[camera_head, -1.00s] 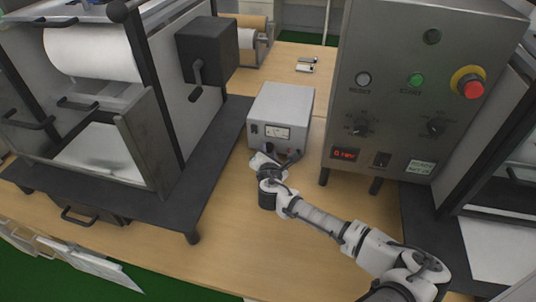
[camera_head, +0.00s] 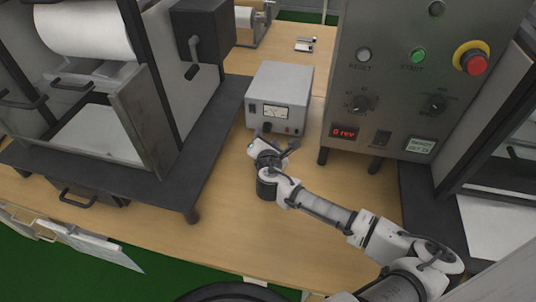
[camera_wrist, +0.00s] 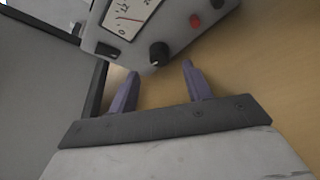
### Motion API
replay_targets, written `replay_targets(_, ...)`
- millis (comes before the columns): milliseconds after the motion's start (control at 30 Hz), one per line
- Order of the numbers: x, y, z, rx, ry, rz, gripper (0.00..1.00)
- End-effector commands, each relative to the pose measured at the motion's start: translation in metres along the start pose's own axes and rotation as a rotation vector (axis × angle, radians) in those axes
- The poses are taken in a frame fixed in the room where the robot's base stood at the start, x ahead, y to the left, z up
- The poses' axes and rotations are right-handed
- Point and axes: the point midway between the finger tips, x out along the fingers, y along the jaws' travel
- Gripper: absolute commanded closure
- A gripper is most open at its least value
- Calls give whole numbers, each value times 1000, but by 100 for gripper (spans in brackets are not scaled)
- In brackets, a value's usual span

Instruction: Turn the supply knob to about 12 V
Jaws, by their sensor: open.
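The power supply (camera_head: 279,97) is a light grey box on the wooden table, with an analog meter (camera_head: 277,112) on its front. In the wrist view the meter (camera_wrist: 128,16) shows at the top, its scale tilted and partly cut off. The black supply knob (camera_wrist: 159,53) sits below the meter on the front panel, with a pale mark on it. My gripper (camera_wrist: 160,75) is open, its two purple fingers just short of the knob, one to each side in the picture; they appear apart from it. In the head view my gripper (camera_head: 272,143) is in front of the supply.
A red terminal (camera_wrist: 195,21) and a black terminal (camera_wrist: 218,4) sit right of the knob; a black switch (camera_wrist: 107,49) is left of it. A tall control cabinet (camera_head: 400,60) stands to the right, a dark-framed machine (camera_head: 140,110) to the left. Bare table (camera_head: 235,225) lies in front.

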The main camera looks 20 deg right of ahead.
Motion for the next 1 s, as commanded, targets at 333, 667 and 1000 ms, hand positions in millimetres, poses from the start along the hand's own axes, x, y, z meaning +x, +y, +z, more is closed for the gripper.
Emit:
replay_targets(333,-72,-2,-2,-1,0,0,51)
replay_targets(667,-98,-1,0,-1,1,-1,51)
replay_targets(1000,-100,-1,1,-14,-1,-9,51)
